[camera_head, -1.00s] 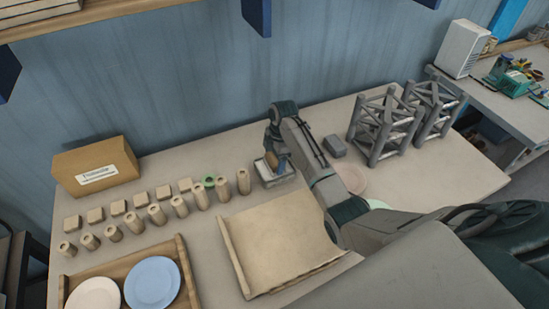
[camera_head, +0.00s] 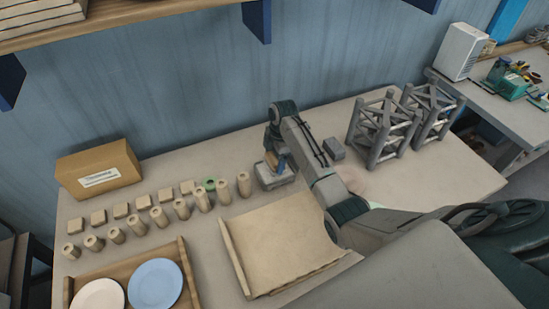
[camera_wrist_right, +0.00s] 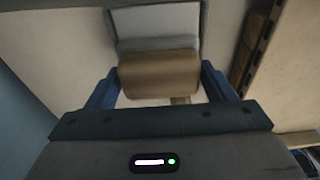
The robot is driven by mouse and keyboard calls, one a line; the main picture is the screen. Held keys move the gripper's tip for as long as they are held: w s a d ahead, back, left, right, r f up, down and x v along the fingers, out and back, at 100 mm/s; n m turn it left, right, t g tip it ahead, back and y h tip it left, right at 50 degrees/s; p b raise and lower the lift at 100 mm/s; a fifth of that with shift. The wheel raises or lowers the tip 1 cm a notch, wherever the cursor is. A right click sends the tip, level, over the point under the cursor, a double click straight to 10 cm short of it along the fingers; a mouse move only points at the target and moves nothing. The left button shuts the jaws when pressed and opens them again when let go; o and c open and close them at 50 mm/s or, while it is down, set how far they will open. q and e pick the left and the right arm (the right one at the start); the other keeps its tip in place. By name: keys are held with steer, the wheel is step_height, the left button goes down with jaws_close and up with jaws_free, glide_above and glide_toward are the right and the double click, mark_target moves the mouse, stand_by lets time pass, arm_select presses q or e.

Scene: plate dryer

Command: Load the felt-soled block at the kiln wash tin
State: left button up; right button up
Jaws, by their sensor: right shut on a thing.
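My right gripper (camera_head: 276,160) is at the back middle of the table and points down. It is shut on a tan-brown block, which shows between the blue fingers in the right wrist view (camera_wrist_right: 160,76). The kiln wash tin (camera_head: 277,182) is a low grey rectangular container directly below the gripper. Its pale inside (camera_wrist_right: 157,20) shows just beyond the block in the right wrist view. I cannot tell whether the block touches the tin or its contents. The block's felt sole is not clearly visible. My left gripper is not in view.
Several wooden posts (camera_head: 181,209) and square wooden pieces (camera_head: 121,210) stand in rows to the left. A wooden board with raised sides (camera_head: 275,245) lies in front of the tin. Grey lattice stands (camera_head: 383,130) and a small grey block (camera_head: 333,148) are to the right.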

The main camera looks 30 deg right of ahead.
mark_target(273, 158)
steer(key=shift+r+p, duration=1.3)
steer(key=shift+r, duration=1.3)
